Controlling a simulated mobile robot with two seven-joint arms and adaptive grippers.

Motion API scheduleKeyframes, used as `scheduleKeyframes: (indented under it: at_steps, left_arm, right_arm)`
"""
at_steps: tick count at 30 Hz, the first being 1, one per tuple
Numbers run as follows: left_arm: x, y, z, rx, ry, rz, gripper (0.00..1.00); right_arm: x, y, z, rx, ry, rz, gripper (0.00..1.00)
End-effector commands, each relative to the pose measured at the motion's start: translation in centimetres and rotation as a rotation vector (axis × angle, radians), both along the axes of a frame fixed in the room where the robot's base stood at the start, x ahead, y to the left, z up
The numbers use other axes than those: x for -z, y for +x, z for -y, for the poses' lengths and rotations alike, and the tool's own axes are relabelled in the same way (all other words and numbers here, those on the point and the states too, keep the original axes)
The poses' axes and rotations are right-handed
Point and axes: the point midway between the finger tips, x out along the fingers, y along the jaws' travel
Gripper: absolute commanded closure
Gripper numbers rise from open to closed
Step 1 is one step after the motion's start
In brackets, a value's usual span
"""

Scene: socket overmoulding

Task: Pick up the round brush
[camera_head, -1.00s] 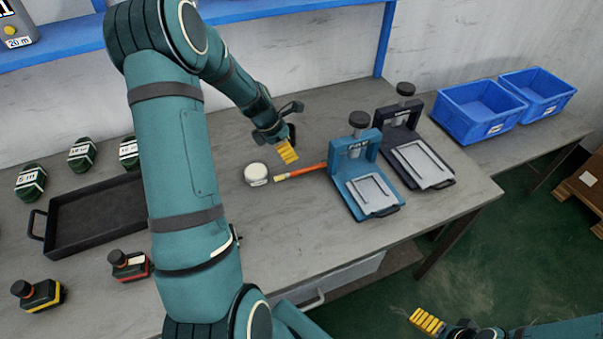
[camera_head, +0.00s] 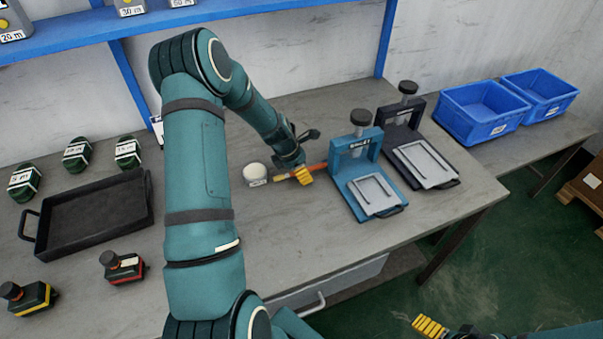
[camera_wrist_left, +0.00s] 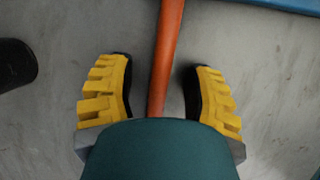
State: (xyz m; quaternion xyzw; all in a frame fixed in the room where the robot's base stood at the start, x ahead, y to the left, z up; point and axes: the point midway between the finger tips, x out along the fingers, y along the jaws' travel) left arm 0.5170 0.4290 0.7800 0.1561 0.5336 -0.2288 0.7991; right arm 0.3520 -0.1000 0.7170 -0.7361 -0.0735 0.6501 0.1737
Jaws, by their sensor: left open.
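The round brush (camera_head: 318,166) lies on the grey table between a white round pot and the blue press; its orange-red handle shows. My left gripper (camera_head: 303,176) is over the brush and hides part of it. In the left wrist view, the brush handle (camera_wrist_left: 167,50) runs between the open yellow fingers (camera_wrist_left: 160,95), with a gap on each side. The brush's head end is hidden there by my gripper's body. My right gripper (camera_head: 430,327) shows at the lower right edge, away from the table; its opening is unclear.
The white pot (camera_head: 255,174) stands just left of the brush. A blue press (camera_head: 358,170) and a dark press (camera_head: 412,140) stand to the right. A black tray (camera_head: 95,212) is at the left. Blue bins (camera_head: 483,110) stand at the far right. The table front is clear.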

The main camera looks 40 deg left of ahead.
Motion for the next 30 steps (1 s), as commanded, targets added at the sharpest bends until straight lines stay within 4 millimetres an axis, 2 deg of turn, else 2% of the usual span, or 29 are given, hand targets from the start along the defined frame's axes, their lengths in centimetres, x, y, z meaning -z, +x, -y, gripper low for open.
scheduleKeyframes:
  at_steps: [5, 6, 8, 9, 10, 23, 30]
  left_arm:
    - [-0.1, 0.0, 0.0, -0.001, 0.001, 0.002, 0.49]
    - [-0.1, 0.0, 0.0, -0.001, 0.001, 0.002, 0.57]
    - [-0.1, 0.0, 0.0, 0.0, 0.0, 0.001, 0.78]
    - [-0.1, 0.0, 0.0, 0.001, 0.001, 0.002, 0.92]
    - [-0.1, 0.0, 0.0, 0.001, 0.001, 0.002, 1.0]
    - [-0.2, 0.0, -0.1, 0.0, 0.0, 0.001, 1.0]
    - [-1.6, -1.1, -0.8, -0.001, 0.002, 0.002, 1.0]
  right_arm:
    - [-0.1, 0.0, 0.0, 0.0, 0.0, 0.0, 0.0]
    - [-0.1, 0.0, 0.0, 0.0, 0.0, 0.0, 0.0]
    - [-0.1, 0.0, 0.0, 0.0, 0.0, 0.0, 0.0]
    - [-0.1, 0.0, 0.0, 0.0, 0.0, 0.0, 0.0]
    - [-0.1, 0.0, 0.0, 0.0, 0.0, 0.0, 0.0]
    - [-0.1, 0.0, 0.0, 0.0, 0.0, 0.0, 0.0]
    - [-0.6, -0.1, 0.0, -0.001, 0.0, -0.002, 0.0]
